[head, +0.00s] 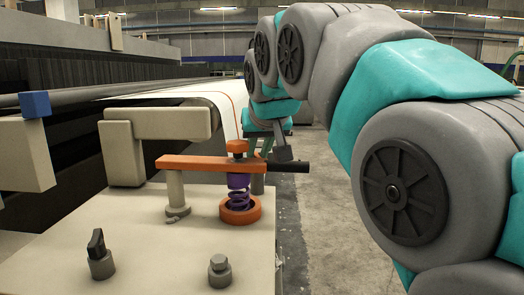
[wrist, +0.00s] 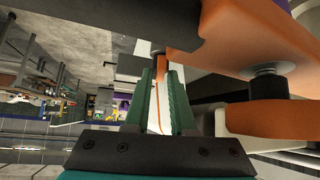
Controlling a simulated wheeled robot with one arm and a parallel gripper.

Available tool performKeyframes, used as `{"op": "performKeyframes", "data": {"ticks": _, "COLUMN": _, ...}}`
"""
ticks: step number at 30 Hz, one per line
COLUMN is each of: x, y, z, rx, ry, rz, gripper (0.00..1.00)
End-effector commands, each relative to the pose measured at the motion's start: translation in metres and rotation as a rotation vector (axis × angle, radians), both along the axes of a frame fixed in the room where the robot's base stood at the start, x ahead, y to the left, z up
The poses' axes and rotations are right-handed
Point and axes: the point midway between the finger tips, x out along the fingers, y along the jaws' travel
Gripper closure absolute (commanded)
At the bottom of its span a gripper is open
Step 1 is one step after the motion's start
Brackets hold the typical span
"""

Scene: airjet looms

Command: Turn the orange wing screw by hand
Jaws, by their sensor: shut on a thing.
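My gripper (wrist: 160,72) shows green fingers in the wrist view, close together at their tips. A small brown-orange piece, seemingly the orange wing screw (wrist: 158,48), shows between the tips; most of it is hidden. In the head view my gripper (head: 256,143) is behind the orange bar (head: 195,162), partly hidden. An orange knob (head: 237,146) sits on that bar above a purple spring (head: 238,199) and an orange ring (head: 240,210). I cannot tell if this knob is the piece between the fingers.
The bar ends in a black handle (head: 288,167) close to my gripper. A beige plate (head: 175,255) carries a black-winged knob (head: 97,252) and a grey bolt (head: 220,272). White cloth (head: 190,88) runs behind. Bare floor (head: 325,230) lies to the right.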

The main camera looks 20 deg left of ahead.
Motion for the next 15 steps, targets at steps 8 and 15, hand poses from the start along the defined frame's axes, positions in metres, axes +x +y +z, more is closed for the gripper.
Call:
{"op": "performKeyframes", "data": {"ticks": 8, "x": -0.0002, "y": -0.0001, "z": 0.0005, "rx": 0.000, "ry": -0.001, "rz": 0.001, "gripper": 0.67}}
{"op": "performKeyframes", "data": {"ticks": 15, "x": -0.0001, "y": -0.0002, "z": 0.0003, "rx": 0.000, "ry": 0.000, "rz": 0.001, "gripper": 0.57}}
